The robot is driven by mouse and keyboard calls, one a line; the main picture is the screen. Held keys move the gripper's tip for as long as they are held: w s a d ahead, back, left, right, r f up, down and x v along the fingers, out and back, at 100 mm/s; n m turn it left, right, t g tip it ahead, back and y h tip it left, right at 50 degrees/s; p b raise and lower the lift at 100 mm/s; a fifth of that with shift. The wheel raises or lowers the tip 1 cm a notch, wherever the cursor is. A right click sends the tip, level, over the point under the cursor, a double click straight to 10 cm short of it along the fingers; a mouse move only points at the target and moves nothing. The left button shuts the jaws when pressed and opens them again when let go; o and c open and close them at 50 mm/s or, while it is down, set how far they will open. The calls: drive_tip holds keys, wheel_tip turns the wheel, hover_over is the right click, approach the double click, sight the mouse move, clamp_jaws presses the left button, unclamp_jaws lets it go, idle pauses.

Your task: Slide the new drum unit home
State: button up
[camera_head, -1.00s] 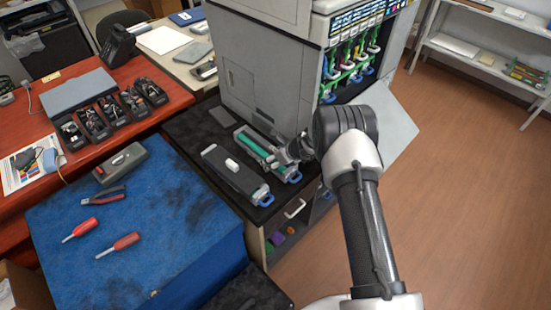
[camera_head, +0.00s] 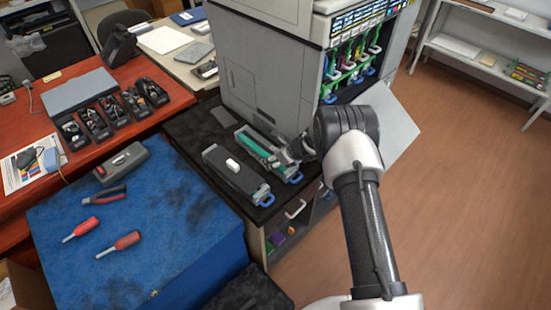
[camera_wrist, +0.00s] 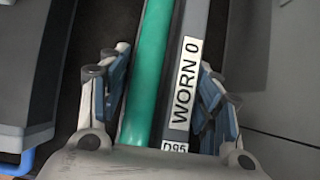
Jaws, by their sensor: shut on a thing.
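A drum unit with a green cylinder in a grey frame (camera_head: 256,148) lies on the dark cabinet top beside the printer. In the wrist view its green cylinder (camera_wrist: 148,85) runs between my fingers, next to a white label reading "WORN 0" and a smaller one reading "D95". My gripper (camera_head: 278,159) is shut across this unit near its front end; both fingers show in the wrist view (camera_wrist: 160,75). A dark unit (camera_head: 232,172) with a white knob and a blue handle lies parallel on its left. The printer (camera_head: 262,70) stands open in front, showing several coloured handles.
A blue mat (camera_head: 175,235) at left holds two red-handled screwdrivers, pliers and a grey case. The printer's open door (camera_head: 395,130) juts out behind my arm. Open floor lies at right.

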drive_tip(key=shift+w+r, duration=0.1)
drive_tip(key=shift+r, duration=0.05)
drive_tip(key=shift+r+p, duration=2.3)
drive_tip(key=shift+r, duration=1.1)
